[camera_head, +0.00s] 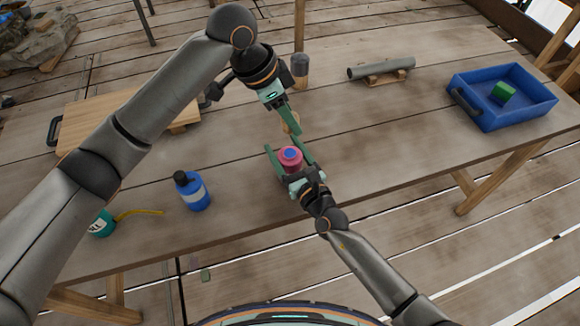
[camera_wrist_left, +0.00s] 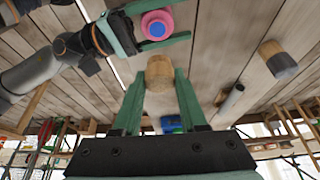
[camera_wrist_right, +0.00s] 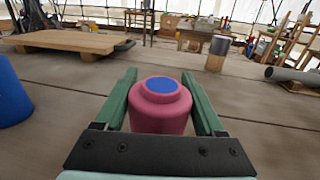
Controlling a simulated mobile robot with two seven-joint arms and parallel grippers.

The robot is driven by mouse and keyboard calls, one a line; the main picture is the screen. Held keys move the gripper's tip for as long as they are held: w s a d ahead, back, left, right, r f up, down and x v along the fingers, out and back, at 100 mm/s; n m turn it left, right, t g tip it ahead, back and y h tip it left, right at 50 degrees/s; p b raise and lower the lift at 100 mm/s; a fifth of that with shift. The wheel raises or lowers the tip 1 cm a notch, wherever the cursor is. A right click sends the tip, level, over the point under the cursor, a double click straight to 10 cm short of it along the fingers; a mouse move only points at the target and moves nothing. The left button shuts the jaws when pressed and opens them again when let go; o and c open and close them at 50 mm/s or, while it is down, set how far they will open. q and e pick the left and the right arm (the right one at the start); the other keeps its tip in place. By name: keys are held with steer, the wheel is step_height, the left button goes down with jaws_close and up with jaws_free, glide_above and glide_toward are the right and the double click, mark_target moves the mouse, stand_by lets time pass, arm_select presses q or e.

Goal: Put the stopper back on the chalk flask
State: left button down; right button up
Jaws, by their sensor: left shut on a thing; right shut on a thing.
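The chalk flask (camera_head: 291,160) is pink with a blue round top and stands upright on the table. My right gripper (camera_head: 290,152) is shut on it, one finger on each side; the flask fills the gap in the right wrist view (camera_wrist_right: 160,112). A tan, cork-like stopper (camera_wrist_left: 160,72) is between the fingertips of my left gripper (camera_wrist_left: 160,85), which is shut on it. In the head view the stopper (camera_head: 291,122) is partly hidden by the fingers. It is apart from the flask, a little behind and above it.
A blue bottle (camera_head: 193,192) and a teal tape measure (camera_head: 103,224) are left. A wooden board (camera_head: 105,120) lies back left. Behind are a wood-and-grey cylinder (camera_head: 300,68) and a grey pipe (camera_head: 382,68). A blue tray (camera_head: 520,112) with a green block (camera_head: 503,92) is right. The table's right-centre is clear.

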jaws_close()
arm_select(q)
glide_above(296, 152)
steer(key=a, duration=0.1)
steer(key=shift+s+a+f, duration=0.15)
steer(key=shift+f, duration=2.4)
steer(key=shift+f, duration=0.1)
steer(key=shift+f, duration=0.75)
steer(key=shift+f, duration=0.65)
steer(key=shift+c, duration=1.9)
jaws_free()
